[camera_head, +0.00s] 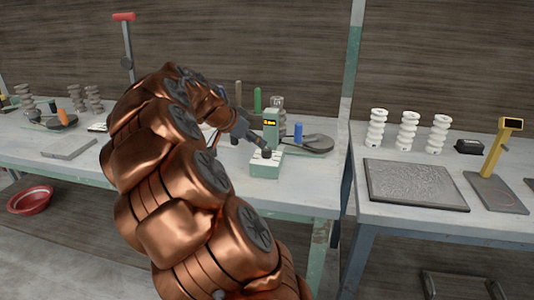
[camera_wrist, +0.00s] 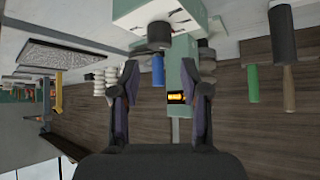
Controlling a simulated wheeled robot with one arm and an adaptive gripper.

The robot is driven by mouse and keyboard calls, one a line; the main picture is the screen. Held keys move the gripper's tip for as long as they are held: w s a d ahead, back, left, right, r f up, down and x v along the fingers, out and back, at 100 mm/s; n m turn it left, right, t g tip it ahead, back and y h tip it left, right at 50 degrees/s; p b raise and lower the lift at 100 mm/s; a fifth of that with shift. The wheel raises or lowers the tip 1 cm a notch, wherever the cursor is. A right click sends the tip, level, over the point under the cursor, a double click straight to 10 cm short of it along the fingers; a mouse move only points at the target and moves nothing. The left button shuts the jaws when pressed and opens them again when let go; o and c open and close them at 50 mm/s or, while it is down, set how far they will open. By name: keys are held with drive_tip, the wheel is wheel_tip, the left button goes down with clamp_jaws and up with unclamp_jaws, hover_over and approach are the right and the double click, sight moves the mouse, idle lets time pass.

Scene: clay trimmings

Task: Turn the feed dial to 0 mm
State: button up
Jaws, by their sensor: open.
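The feed device is a pale green box (camera_head: 265,170) with an upright green post bearing a small lit orange display (camera_head: 269,122); its digits are too small to read. A dark round dial knob (camera_head: 266,153) sits at the front of the device. In the wrist view, which looks upside down, the knob (camera_wrist: 158,36) hangs from the box (camera_wrist: 140,10), and the display (camera_wrist: 178,97) glows on the post. My gripper (camera_wrist: 167,75) is open, with nothing between its fingers. The knob appears ahead of the fingertips, apart from them. In the head view my copper arm partly hides the gripper.
Green (camera_head: 257,100) and brown (camera_head: 238,94) handles stand behind. White coiled pieces (camera_head: 409,130) and a textured slab (camera_head: 415,183) occupy the right table. A red bowl (camera_head: 30,198) is on the floor.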

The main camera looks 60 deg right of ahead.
sight(267, 149)
drive_tip(key=x, duration=0.7)
drive_tip(key=shift+s+d+f+p, duration=0.1)
drive_tip(key=shift+d+f+p, duration=0.15)
drive_tip(key=shift+p, duration=0.1)
clamp_jaws()
drive_tip(key=shift+a, duration=0.1)
